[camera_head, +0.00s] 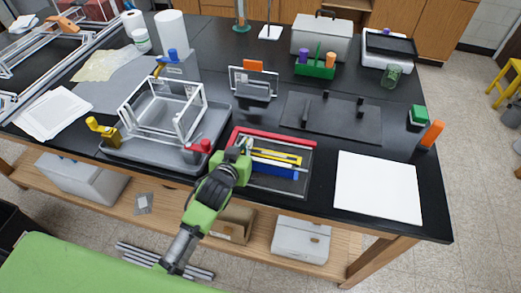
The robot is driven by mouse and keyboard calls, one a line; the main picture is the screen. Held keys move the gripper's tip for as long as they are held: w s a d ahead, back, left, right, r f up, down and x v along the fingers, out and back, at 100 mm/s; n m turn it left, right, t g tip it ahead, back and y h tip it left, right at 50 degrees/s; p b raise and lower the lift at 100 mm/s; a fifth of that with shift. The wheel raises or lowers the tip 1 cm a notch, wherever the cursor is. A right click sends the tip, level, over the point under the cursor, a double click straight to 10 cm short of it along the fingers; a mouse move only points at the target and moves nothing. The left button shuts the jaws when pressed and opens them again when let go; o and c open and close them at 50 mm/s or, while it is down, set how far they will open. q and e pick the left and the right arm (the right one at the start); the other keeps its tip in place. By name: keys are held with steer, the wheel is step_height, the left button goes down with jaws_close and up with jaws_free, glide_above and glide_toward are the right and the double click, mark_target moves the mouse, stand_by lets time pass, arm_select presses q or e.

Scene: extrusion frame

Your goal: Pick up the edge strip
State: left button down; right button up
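A shallow dark tray (264,187) on the black bench holds several long strips. They include a red strip (285,138) along the back, a yellow strip (280,156) in the middle and a blue strip (275,171) in front. I cannot tell which of these is the edge strip. My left gripper (243,146) is at the left end of the tray, over the strips' left ends. Its fingers are small and partly hidden by its green body, so their opening and any contact cannot be made out. My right gripper is not in view.
A clear-sided frame with white edges (185,112) stands in a grey tray (160,152) to the left, with yellow and red clamps around it. A white sheet (378,187) lies at right. A dark plate with upright pegs (335,117) lies behind the strip tray.

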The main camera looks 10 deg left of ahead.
arm_select(q)
steer(key=shift+r, duration=0.1)
steer(key=shift+r, duration=0.2)
steer(key=shift+w+r+b, duration=0.2)
steer(key=shift+r+b, duration=0.35)
steer(key=shift+r, duration=0.6)
steer(key=r+p+v, duration=0.1)
steer(key=r+v, duration=0.1)
steer(key=v, duration=0.6)
steer(key=w+r+p+v, duration=0.1)
steer(key=r+v, duration=0.1)
steer(key=v, duration=0.7)
steer(key=shift+w+d, duration=0.2)
steer(key=shift+d, duration=0.5)
steer(key=shift+r+p, duration=1.15)
steer(key=shift+p, duration=0.2)
